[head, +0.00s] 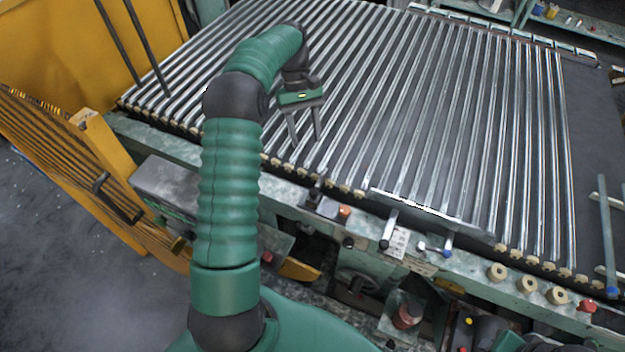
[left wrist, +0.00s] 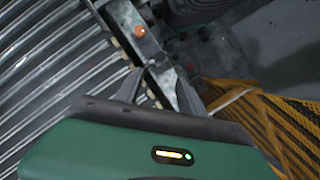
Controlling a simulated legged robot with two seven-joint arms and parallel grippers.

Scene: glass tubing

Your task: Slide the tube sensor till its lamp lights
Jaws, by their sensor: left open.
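A small dark block with an orange button or lamp (head: 345,211) sits on the green front rail, below the ends of the glass tubes (head: 400,120). It looks like the tube sensor, but I cannot be sure, nor tell whether the lamp is lit. An orange lamp (left wrist: 140,30) also shows in the left wrist view, on the rail beyond the fingers. My left gripper (head: 304,140) is open and empty, its fingers pointing down over the tubes, up and left of the block. In the left wrist view its fingers (left wrist: 156,80) are apart near the rail. My right gripper does not show.
The front rail carries small levers (head: 390,228), several round tan knobs (head: 527,285) and a red knob (head: 587,306). A grey box (head: 168,183) juts out at the left. Yellow guarding (head: 110,165) stands left of it. Dark bare bed shows at the right.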

